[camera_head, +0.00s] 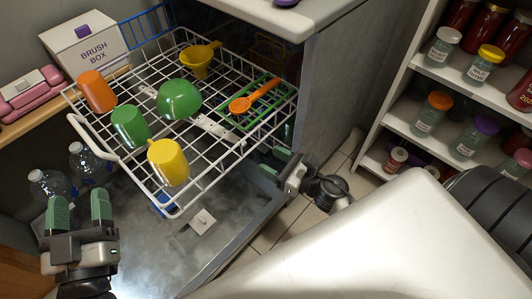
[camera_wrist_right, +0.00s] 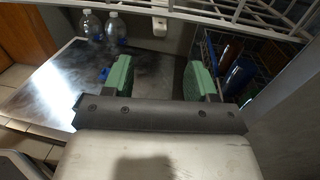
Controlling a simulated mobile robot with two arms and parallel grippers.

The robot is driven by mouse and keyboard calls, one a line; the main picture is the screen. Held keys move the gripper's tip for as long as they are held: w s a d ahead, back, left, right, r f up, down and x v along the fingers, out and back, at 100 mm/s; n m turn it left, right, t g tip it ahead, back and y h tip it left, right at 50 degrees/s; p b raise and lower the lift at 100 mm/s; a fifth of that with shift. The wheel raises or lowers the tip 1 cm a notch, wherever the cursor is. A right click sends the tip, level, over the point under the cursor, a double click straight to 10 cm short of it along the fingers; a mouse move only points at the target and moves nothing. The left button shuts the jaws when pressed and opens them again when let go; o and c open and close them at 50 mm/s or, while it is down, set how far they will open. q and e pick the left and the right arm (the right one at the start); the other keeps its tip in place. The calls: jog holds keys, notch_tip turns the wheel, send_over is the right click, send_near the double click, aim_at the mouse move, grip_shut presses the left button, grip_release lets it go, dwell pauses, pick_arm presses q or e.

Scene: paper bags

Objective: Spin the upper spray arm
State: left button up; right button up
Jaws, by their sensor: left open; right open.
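The upper spray arm (camera_head: 212,127) is a pale bar under the pulled-out white upper rack (camera_head: 85,132) in the head view. It is partly hidden by the rack's wires and the dishes. My right gripper (camera_head: 275,162) is open beside the rack's right side, below its rim and apart from the spray arm. In the right wrist view the right gripper's green fingers (camera_wrist_right: 160,78) are spread with nothing between them. My left gripper (camera_head: 79,207) is open and empty at the lower left, to the left of the open dishwasher door (camera_head: 150,240).
The rack holds an orange cup (camera_head: 97,91), green cups, a yellow mug (camera_head: 168,163), a yellow cup (camera_head: 198,62) and an orange spoon (camera_head: 254,96). Water bottles (camera_head: 86,162) stand at left. A jar shelf (camera_head: 402,125) stands at right. There is room above the door.

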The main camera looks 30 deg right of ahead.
jog(key=p+x, duration=0.1)
jog(key=x, duration=0.8)
jog(key=shift+w, duration=0.1)
pick_arm(q)
jog(key=f+g, duration=0.2)
jog(key=f+g+y, duration=0.1)
jog(key=shift+w+a+f, duration=0.1)
jog(key=shift+a+f, duration=0.2)
pick_arm(e)
jog(key=shift+w+a, duration=0.3)
jog(key=shift+w, duration=0.1)
jog(key=shift+r, duration=0.1)
grip_shut()
pick_arm(q)
jog(key=shift+w, duration=0.1)
pick_arm(e)
jog(key=shift+d, duration=0.1)
